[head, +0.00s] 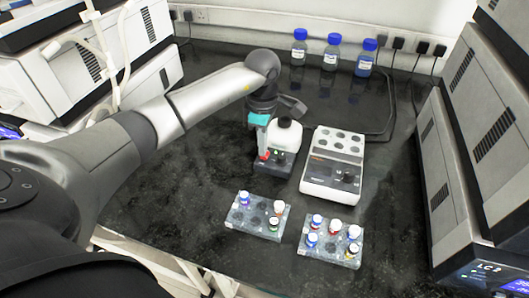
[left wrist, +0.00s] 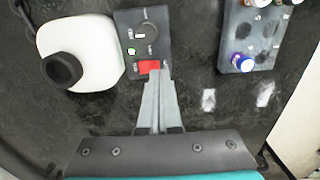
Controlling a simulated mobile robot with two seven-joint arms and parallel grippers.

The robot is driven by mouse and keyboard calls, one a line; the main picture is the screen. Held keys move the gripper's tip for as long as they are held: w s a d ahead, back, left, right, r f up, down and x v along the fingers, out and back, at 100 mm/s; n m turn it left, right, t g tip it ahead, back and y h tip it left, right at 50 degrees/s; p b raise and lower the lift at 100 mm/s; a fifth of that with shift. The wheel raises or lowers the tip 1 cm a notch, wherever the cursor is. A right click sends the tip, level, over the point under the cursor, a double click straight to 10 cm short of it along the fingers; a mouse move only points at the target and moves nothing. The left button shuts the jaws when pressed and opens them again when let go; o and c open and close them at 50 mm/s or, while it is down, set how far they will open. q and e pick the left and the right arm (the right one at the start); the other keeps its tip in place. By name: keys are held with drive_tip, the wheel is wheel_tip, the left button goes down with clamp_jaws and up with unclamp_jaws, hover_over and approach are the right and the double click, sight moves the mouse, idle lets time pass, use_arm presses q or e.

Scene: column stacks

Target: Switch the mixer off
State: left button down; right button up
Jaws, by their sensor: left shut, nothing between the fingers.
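The mixer (head: 276,172) is a small dark box with a white bottle (head: 283,141) on it, in the middle of the bench. My left gripper (head: 264,153) is shut and empty, pointing down over the mixer's front. In the left wrist view its fingertips (left wrist: 157,76) are right at the red switch and overlap its lower edge. I cannot tell if they touch it. My right gripper is not in view.
A white block heater (head: 332,180) stands close to the right. Two racks of small capped vials, the left rack (head: 241,220) and the right rack (head: 312,254), stand in front. Three blue-capped bottles (head: 330,55) stand at the back. Tall instruments (head: 470,150) line the right side.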

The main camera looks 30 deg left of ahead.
use_arm(q)
drive_tip(key=shift+a+f+b, duration=0.15)
drive_tip(key=shift+f+b, duration=0.4)
drive_tip(key=shift+f, duration=0.15)
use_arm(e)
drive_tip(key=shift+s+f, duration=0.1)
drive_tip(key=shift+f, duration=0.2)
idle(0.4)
